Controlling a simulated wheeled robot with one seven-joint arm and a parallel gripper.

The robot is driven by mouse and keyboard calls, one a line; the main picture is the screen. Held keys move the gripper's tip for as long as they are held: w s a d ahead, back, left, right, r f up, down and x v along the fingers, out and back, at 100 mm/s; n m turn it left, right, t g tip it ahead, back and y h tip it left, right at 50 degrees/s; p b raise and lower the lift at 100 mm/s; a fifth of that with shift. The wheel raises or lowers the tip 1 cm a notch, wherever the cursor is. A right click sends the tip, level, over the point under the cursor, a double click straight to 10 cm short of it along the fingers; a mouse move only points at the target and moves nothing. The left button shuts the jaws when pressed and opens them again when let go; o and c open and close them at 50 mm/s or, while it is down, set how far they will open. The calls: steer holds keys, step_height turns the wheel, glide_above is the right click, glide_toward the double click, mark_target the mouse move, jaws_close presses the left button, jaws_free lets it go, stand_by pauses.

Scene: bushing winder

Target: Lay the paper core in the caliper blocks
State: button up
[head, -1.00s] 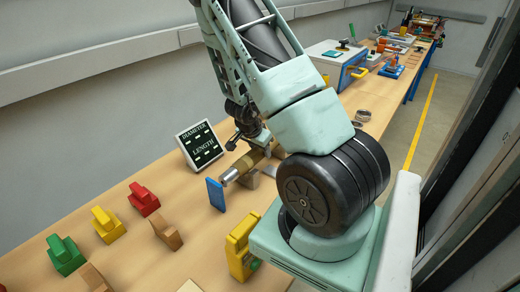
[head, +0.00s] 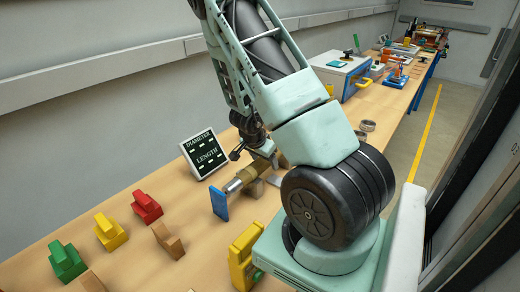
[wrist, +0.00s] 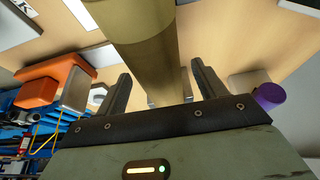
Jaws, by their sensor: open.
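The paper core (head: 247,174) is a brown tube with a silver end. In the head view it lies at a slant near small blocks, with a wooden block (head: 257,188) beside it and a blue upright plate (head: 218,204) off its silver end. I cannot tell how it rests on the blocks. In the wrist view the core (wrist: 145,50) runs down between my two fingers. My gripper (wrist: 162,88) is open, with a gap visible on both sides of the core. In the head view my gripper (head: 264,150) is at the core's far end, partly hidden by my arm.
A display reading DIAMETER and LENGTH (head: 204,153) stands behind the core. Red (head: 146,207), yellow (head: 110,232) and green (head: 67,261) stepped blocks stand at left. A yellow device (head: 243,258) is in front. The wrist view shows a purple cylinder (wrist: 269,95).

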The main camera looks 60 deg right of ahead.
steer(key=p+v, duration=1.1)
steer(key=v, duration=0.6)
steer(key=shift+p, duration=0.35)
steer(key=shift+w+r, duration=0.1)
